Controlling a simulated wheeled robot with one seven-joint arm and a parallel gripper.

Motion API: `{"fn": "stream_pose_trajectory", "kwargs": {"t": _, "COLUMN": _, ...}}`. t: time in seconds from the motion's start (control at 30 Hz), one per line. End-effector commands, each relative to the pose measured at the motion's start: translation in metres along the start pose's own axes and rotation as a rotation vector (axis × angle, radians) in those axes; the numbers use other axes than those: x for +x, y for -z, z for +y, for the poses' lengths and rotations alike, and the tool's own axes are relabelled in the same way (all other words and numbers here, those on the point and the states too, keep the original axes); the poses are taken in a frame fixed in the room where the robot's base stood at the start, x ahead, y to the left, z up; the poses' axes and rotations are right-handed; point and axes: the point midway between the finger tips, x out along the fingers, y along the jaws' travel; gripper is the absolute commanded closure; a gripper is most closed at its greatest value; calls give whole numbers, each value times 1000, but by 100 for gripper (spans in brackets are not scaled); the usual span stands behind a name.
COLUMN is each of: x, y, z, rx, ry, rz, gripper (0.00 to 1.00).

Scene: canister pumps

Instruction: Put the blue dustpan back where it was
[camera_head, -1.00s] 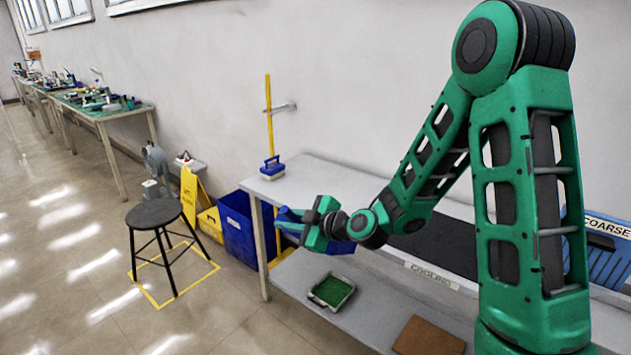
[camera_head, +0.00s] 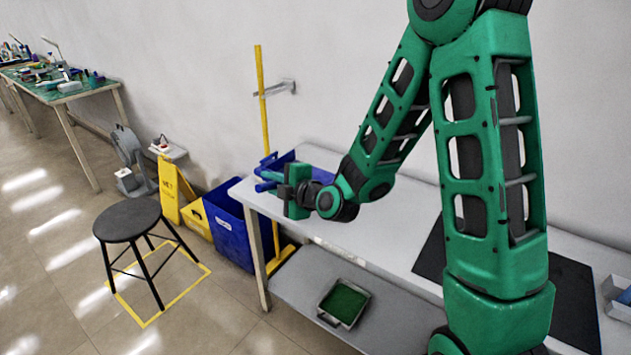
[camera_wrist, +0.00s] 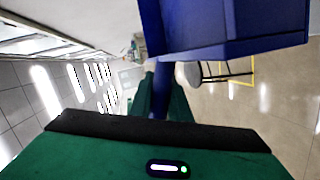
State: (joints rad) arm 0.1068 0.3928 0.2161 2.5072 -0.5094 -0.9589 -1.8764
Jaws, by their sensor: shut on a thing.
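The blue dustpan (camera_head: 270,177) is in my gripper (camera_head: 288,190), above the left end of the grey table. In the wrist view the dustpan's broad blue pan (camera_wrist: 225,30) fills the top, and its narrow blue handle runs down between the green fingers (camera_wrist: 157,98), which are shut on it. In the head view my gripper hides part of the dustpan, and it overlaps another blue part near the yellow pole (camera_head: 261,95). I cannot tell whether they touch.
The grey table (camera_head: 385,235) has a lower shelf with a green-lined tray (camera_head: 343,303). A wall bracket (camera_head: 275,88) is beside the pole. A blue bin (camera_head: 228,228), yellow floor sign (camera_head: 170,195) and black stool (camera_head: 128,218) stand left.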

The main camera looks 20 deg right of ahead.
Motion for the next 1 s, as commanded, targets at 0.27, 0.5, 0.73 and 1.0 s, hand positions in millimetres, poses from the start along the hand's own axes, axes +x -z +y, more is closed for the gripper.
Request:
{"fn": "stream_pose_trajectory", "kwargs": {"t": 0.27, "x": 8, "y": -27, "z": -5, "rx": -7, "ry": -3, "rz": -11, "gripper": 100}}
{"fn": "stream_pose_trajectory", "kwargs": {"t": 0.5, "x": 28, "y": -68, "z": -14, "rx": -9, "ry": -2, "rz": -5, "gripper": 100}}
{"fn": "stream_pose_trajectory", "kwargs": {"t": 0.73, "x": 45, "y": -107, "z": -22, "rx": -12, "ry": -2, "rz": 0, "gripper": 100}}
{"fn": "stream_pose_trajectory", "kwargs": {"t": 1.0, "x": 52, "y": -121, "z": -28, "rx": -13, "ry": -1, "rz": 3, "gripper": 100}}
